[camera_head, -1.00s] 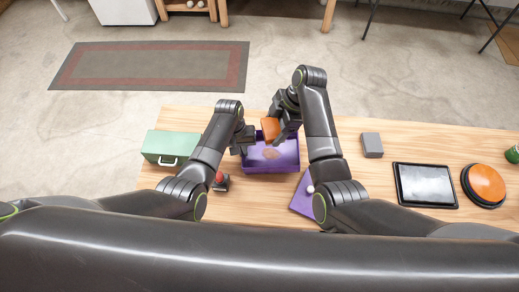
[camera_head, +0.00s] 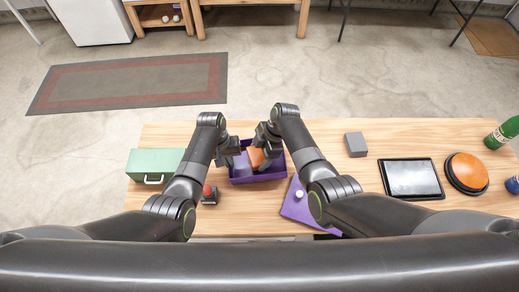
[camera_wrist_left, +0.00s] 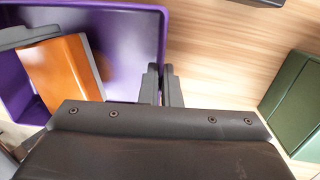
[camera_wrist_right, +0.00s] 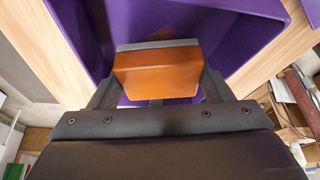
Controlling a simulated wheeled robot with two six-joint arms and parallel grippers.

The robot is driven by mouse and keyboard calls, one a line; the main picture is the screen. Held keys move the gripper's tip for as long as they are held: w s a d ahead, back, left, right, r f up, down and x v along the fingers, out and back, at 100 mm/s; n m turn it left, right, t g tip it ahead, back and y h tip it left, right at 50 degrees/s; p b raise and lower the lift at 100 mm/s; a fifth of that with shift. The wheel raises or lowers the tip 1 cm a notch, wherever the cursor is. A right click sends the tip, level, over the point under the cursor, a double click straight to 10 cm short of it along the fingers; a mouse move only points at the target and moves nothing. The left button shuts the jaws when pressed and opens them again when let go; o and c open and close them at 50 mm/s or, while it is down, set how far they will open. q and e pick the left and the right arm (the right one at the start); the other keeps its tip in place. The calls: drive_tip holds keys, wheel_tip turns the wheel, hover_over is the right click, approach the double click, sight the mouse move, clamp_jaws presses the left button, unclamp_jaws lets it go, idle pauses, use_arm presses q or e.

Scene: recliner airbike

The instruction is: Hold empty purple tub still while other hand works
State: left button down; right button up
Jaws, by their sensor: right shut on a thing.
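The purple tub (camera_head: 272,174) stands on the wooden table in the head view. My left gripper (camera_wrist_left: 162,85) is at the tub's wall, one finger inside and one outside. Its fingers are close together with the thin wall between them. My right gripper (camera_wrist_right: 157,95) is shut on an orange block with a grey edge (camera_wrist_right: 157,72). The block is inside the tub's outline in the head view (camera_head: 256,157). It also shows in the left wrist view (camera_wrist_left: 62,75). I cannot tell whether it touches the tub's floor. Part of the tub is hidden behind my grippers.
A green case (camera_head: 153,162) stands left of the tub. A small device with a red knob (camera_head: 208,194) and a purple lid (camera_head: 296,208) lie nearer me. A grey block (camera_head: 356,144), a tablet (camera_head: 411,178) and an orange button (camera_head: 467,172) are to the right.

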drive_tip(key=shift+f, duration=0.2)
idle(0.5)
drive_tip(key=shift+f, duration=0.6)
drive_tip(key=shift+f, duration=0.1)
drive_tip(key=shift+s, duration=0.7)
drive_tip(key=shift+w, duration=1.55)
drive_tip(key=o, duration=0.5)
drive_tip(key=shift+d, duration=0.1)
drive_tip(key=shift+r, duration=0.35)
